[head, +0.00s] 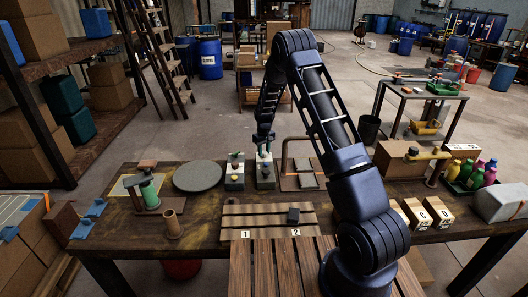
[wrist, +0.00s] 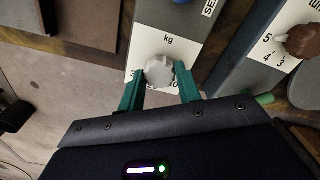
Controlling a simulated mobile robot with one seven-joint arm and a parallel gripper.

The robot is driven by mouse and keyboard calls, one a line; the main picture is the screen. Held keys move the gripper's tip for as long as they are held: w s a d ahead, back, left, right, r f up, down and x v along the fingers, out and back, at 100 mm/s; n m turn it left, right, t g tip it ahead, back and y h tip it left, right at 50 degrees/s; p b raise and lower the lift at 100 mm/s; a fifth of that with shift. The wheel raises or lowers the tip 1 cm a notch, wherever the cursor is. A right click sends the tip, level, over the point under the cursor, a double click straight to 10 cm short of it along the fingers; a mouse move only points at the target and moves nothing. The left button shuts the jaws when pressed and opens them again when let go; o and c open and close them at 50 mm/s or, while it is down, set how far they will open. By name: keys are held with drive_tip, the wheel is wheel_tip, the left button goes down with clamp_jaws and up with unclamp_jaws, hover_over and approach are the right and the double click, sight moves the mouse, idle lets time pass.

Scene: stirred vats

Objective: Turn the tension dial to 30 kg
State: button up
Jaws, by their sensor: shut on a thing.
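The tension dial (wrist: 159,71) is a pale grey lobed knob on a white panel (wrist: 166,25) marked "kg" in the wrist view. My gripper (wrist: 160,84) has its teal fingers on either side of the knob and is shut on it. Parts of the numbers show beside the knob, a 3 at the left and a 10 at the right. The fingers hide some of the scale, and I cannot read the setting. In the head view my gripper (head: 264,151) reaches down to the right one of two small boxes, and the dial is hard to make out there.
A neighbouring panel with a brown knob (wrist: 302,40) and numbers stands close at the right in the wrist view. On the bench, a round grey disc (head: 198,176), a green spool (head: 149,194) and a slatted board (head: 262,219) lie around. Bottles (head: 466,172) stand at the right.

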sight(264, 152)
drive_tip(key=m, duration=1.3)
idle(0.5)
drive_tip(key=o, duration=1)
wheel_tip(264, 152, up, 11)
idle(0.4)
